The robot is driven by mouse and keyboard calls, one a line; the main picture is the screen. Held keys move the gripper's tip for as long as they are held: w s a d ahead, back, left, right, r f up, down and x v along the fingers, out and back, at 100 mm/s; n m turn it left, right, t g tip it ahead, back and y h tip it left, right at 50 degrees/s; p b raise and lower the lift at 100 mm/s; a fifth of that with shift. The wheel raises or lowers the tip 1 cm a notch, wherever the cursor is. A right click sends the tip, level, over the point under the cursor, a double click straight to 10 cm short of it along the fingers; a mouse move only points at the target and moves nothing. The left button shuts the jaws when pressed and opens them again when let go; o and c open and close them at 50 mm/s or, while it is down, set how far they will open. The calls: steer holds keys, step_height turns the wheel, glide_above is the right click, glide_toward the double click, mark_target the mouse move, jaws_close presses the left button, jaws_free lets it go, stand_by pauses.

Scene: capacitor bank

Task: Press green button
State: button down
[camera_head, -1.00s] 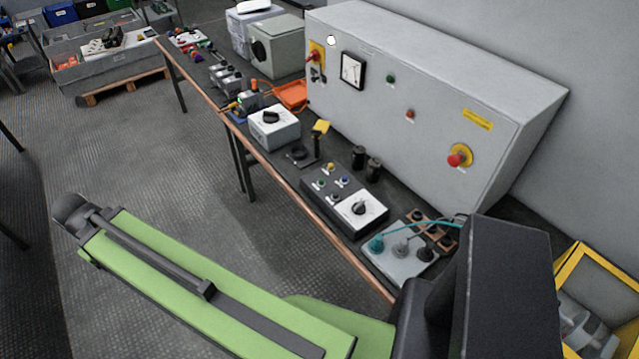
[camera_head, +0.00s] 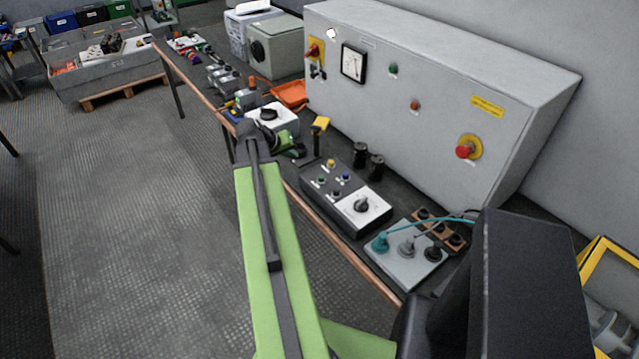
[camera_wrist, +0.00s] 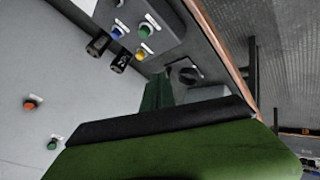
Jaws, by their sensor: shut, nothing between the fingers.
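A dark control box (camera_head: 352,222) on the bench carries a green button (camera_head: 321,180), a yellow button (camera_head: 331,164) and a blue button (camera_head: 345,177). In the wrist view the green button (camera_wrist: 145,30) shows beyond my gripper (camera_wrist: 160,78), which points toward the area beside it. My gripper (camera_head: 298,151) is shut and empty, left of and behind the control box in the head view, apart from the buttons. A second green button (camera_head: 393,69) is on the sloped grey cabinet (camera_head: 440,110); it also shows in the wrist view (camera_wrist: 52,143).
A grey box with a black knob (camera_head: 285,120) stands beside my gripper. A yellow-topped post (camera_head: 321,123) and two black cylinders (camera_head: 368,160) stand near the control box. A plate with cabled plugs (camera_head: 405,262) lies to the right.

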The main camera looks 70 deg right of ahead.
steer(key=m+g, duration=0.1)
glide_above(319, 178)
steer(key=shift+h+b, duration=0.3)
steer(key=shift+b, duration=0.1)
step_height(319, 178, down, 9)
steer(key=b, duration=0.9)
steer(key=shift+r, duration=0.15)
stand_by(1.0)
steer(key=shift+s+f+b, duration=0.1)
steer(key=shift+f+b, duration=0.2)
steer(key=shift+f, duration=0.1)
